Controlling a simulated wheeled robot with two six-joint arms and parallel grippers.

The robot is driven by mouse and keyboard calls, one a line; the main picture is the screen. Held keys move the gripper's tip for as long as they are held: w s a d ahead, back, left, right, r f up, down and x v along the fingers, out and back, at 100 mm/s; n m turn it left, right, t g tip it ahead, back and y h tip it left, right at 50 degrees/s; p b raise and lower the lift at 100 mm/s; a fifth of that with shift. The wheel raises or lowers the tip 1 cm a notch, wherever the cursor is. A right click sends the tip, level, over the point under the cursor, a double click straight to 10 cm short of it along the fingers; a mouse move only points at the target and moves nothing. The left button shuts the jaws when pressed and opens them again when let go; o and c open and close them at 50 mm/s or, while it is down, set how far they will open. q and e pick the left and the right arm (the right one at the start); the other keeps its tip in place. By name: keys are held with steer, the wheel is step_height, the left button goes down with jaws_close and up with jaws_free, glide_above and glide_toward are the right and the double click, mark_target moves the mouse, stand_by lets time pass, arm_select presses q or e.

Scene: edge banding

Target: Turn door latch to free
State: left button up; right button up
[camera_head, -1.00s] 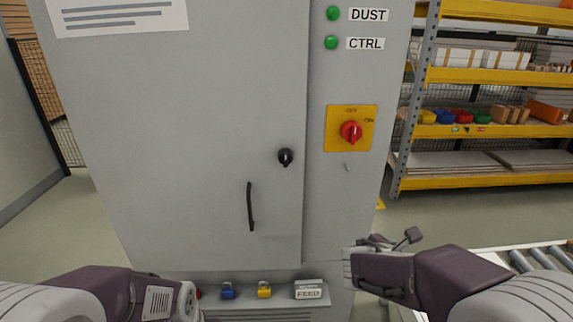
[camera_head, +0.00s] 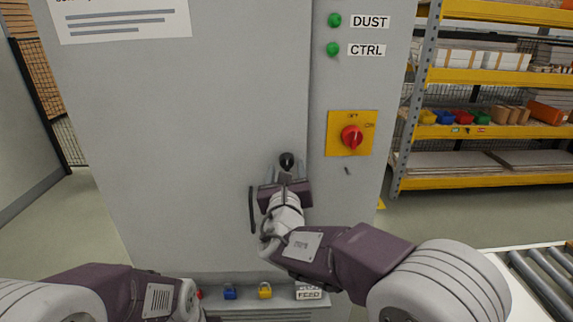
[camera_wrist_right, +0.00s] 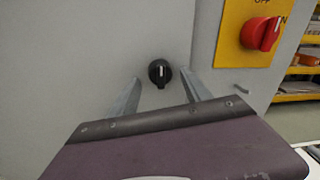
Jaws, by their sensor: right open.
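The door latch is a round black knob (camera_head: 287,161) with a pale mark on the grey cabinet door (camera_head: 190,130). It shows in the right wrist view (camera_wrist_right: 160,72) between and just beyond my fingertips, its mark close to upright. My right gripper (camera_head: 286,172) is in front of the latch with its fingers open on either side; the wrist view also shows them (camera_wrist_right: 163,86). I see no contact with the knob. My left arm (camera_head: 120,292) is low at the left; its gripper fingers are not visible.
A black door handle (camera_head: 252,209) is left of my right gripper. A red rotary switch (camera_head: 351,137) on a yellow plate is right of the latch. Padlocks (camera_head: 265,290) and a FEED label (camera_head: 309,292) are below. Shelves (camera_head: 490,130) and a roller conveyor (camera_head: 545,270) stand right.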

steer(key=shift+w+d, duration=0.1)
steer(key=shift+w, duration=0.65)
jaws_close()
steer(key=shift+f+b, duration=0.15)
steer(key=shift+b, duration=0.3)
steer(key=m+b, duration=0.8)
steer(key=b, duration=0.2)
steer(key=m+b, duration=0.1)
steer(key=m, duration=0.1)
steer(key=m+b, duration=0.2)
steer(key=shift+m+g+y, duration=0.3)
steer(key=m+b, duration=0.1)
steer(key=m, duration=0.1)
steer(key=m+b, duration=0.2)
steer(key=shift+r+y, duration=0.3)
steer(key=shift+r, duration=0.1)
steer(key=shift+m, duration=0.4)
